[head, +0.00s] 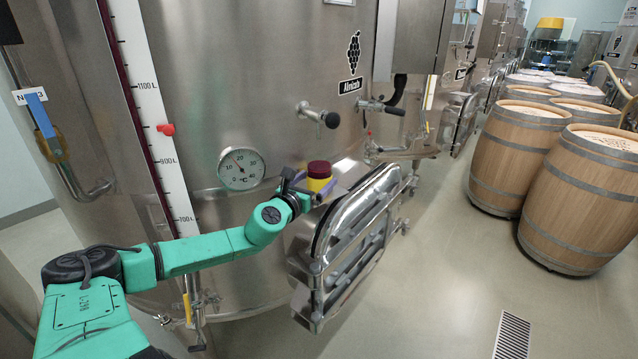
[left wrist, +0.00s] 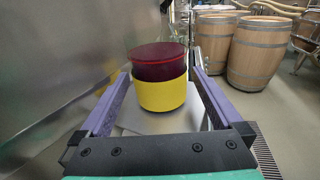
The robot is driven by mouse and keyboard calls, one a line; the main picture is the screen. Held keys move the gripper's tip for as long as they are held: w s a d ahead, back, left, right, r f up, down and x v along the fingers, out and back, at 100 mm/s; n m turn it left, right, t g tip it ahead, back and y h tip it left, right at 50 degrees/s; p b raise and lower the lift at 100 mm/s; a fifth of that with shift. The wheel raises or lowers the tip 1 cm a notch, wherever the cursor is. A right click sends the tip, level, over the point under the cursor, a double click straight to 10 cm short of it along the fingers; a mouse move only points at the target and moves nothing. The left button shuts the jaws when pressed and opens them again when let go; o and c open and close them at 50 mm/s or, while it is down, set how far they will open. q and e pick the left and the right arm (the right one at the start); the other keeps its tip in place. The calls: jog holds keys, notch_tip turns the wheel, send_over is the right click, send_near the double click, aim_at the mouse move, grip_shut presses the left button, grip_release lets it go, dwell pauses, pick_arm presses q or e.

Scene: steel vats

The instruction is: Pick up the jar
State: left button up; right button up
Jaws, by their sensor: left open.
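The jar (head: 319,177) has a dark red top and a yellow lower part. In the head view it is by the steel vat, above the open hatch door. In the left wrist view the jar (left wrist: 160,78) stands upright on a pale flat surface (left wrist: 135,122). My left gripper (head: 318,190) is open, with its purple fingers on either side of the jar. In the left wrist view, the left gripper (left wrist: 160,85) shows small gaps between the fingers and the jar. My right gripper is not in view.
The steel vat (head: 265,60) rises close behind the jar, with a dial (head: 241,169) and a tap (head: 318,115). The open hatch door (head: 350,240) juts out at the front right. Wooden barrels (head: 580,195) stand at the right.

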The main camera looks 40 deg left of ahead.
pick_arm(q)
jog(key=shift+p+x, duration=0.5)
jog(key=shift+x, duration=0.4)
jog(key=shift+w+a+f, duration=0.1)
jog(key=shift+w+a, duration=0.05)
jog(key=shift+w, duration=0.2)
jog(key=c, duration=1.2)
grip_shut()
